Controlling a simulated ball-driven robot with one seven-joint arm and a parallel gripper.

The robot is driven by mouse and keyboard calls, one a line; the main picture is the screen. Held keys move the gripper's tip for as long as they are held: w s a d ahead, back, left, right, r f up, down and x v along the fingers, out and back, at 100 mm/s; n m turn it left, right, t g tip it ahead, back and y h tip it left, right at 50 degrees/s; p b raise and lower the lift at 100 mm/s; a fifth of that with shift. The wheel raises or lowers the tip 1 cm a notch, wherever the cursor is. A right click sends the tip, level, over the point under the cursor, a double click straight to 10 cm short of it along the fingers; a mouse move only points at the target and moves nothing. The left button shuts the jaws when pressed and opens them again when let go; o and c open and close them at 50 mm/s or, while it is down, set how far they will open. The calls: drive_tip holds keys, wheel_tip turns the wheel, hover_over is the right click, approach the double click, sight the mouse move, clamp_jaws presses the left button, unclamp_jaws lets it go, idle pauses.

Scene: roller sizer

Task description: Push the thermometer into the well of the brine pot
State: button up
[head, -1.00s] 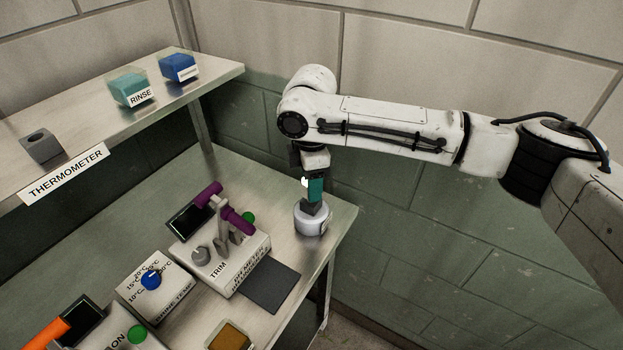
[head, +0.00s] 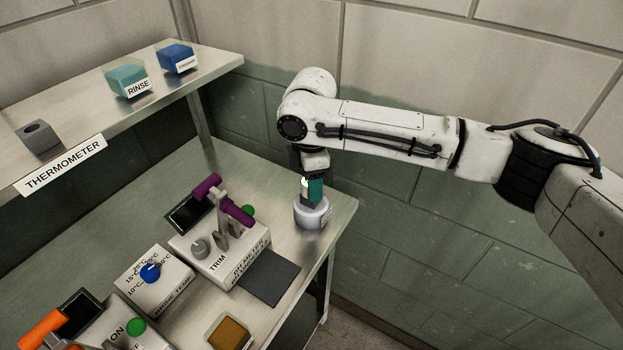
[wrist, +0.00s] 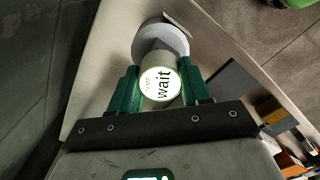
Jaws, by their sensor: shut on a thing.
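The thermometer (wrist: 161,84) has a round white face that reads "wait". My gripper (wrist: 160,93) is shut on it, with a green finger on each side. The brine pot (head: 311,214) is a squat white-grey cylinder at the right corner of the bench. It also shows in the wrist view (wrist: 164,38), just beyond the thermometer. In the head view my gripper (head: 314,188) is directly above the pot, its fingertips close to the pot's top. The thermometer's stem and the pot's well are hidden, so I cannot tell how deep the stem sits.
An empty grey holder (head: 39,138) stands on the upper shelf (head: 75,126) above a THERMOMETER label. RINSE (head: 127,80) and blue (head: 179,58) blocks are farther back. A TRIM meter box with a purple lever (head: 238,213) and a dark mat (head: 269,277) lie left of the pot.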

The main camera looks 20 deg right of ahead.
drive_tip(key=o, duration=1.1)
wheel_tip(320, 180, up, 11)
drive_tip(key=shift+f+b, duration=0.1)
drive_tip(key=shift+b, duration=0.45)
drive_tip(key=shift+f, duration=0.1)
